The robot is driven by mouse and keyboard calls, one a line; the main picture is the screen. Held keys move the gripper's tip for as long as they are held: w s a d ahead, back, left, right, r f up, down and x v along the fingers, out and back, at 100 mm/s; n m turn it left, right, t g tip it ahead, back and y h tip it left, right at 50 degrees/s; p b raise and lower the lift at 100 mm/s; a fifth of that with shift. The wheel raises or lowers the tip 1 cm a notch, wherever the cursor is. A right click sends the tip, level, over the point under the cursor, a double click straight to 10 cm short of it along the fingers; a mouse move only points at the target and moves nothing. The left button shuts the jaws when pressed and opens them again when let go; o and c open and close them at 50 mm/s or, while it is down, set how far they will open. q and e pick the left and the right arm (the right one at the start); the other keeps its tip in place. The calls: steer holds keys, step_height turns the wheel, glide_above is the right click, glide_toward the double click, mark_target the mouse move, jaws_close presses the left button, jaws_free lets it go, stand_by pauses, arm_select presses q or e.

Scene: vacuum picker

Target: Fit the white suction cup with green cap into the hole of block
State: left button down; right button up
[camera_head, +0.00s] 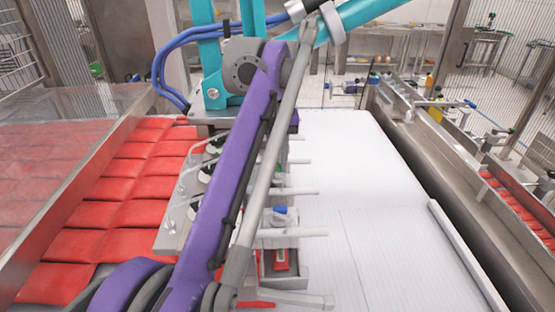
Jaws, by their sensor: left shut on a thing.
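The grey plate block (178,225) with dark fittings lies in the lower middle, partly hidden behind a purple arm link (230,165) and a grey rod. Several white tubes stick out to the right of it. A small blue cap (280,210) sits on a pale fitting between them. A small green spot (281,165) shows beside the rod; I cannot tell whether it is the suction cup's cap. What seems to be my left gripper (282,262), grey with red, is low among the tubes. Its fingertips and what it holds are hidden. My right gripper is not seen.
Teal links (335,22) of the picker and blue hoses stand above. A white belt (400,200), mostly clear, is at right. Another conveyor with metal rails (470,160) runs along the far right.

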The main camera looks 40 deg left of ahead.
arm_select(q)
steer(key=shift+f+b, duration=0.35)
steer(key=shift+f, duration=0.3)
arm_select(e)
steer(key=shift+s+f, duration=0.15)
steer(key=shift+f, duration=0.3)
arm_select(q)
steer(key=shift+f, duration=0.1)
steer(key=c, duration=0.7)
jaws_free()
steer(key=shift+c, duration=0.2)
step_height(320, 180, up, 11)
steer(key=p, duration=0.3)
steer(key=shift+p, duration=0.3)
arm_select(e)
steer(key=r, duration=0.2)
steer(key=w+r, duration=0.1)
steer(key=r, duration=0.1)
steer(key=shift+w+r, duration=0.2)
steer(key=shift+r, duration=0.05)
arm_select(q)
steer(key=shift+f, duration=0.1)
